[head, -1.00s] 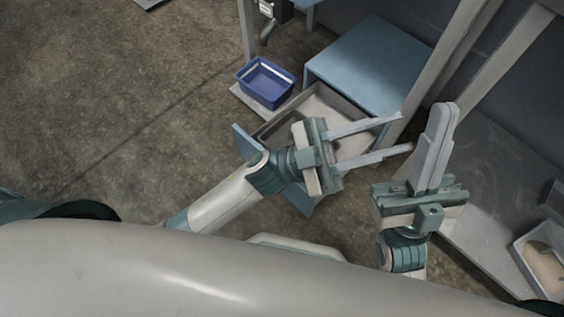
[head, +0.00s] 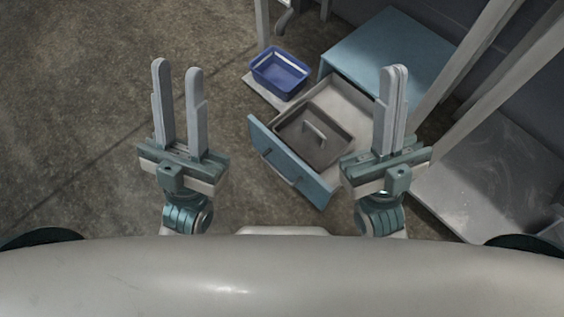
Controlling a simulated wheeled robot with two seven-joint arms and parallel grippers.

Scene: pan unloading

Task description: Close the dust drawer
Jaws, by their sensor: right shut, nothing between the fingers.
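The dust drawer (head: 262,140) is pulled out of a low blue cabinet (head: 388,50). It has a blue front panel with a handle, and a grey pan (head: 295,138) with an upright handle lies inside it. My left gripper (head: 177,72) is open and empty, over the floor to the left of the drawer. My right gripper (head: 394,75) is shut and empty. In the picture it overlaps the right side of the drawer and hides part of it.
A blue bin (head: 280,74) stands on a grey plate left of the cabinet. Pale posts (head: 470,62) rise at the right, beside a grey slab (head: 490,175) on the floor. The floor at the left is clear.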

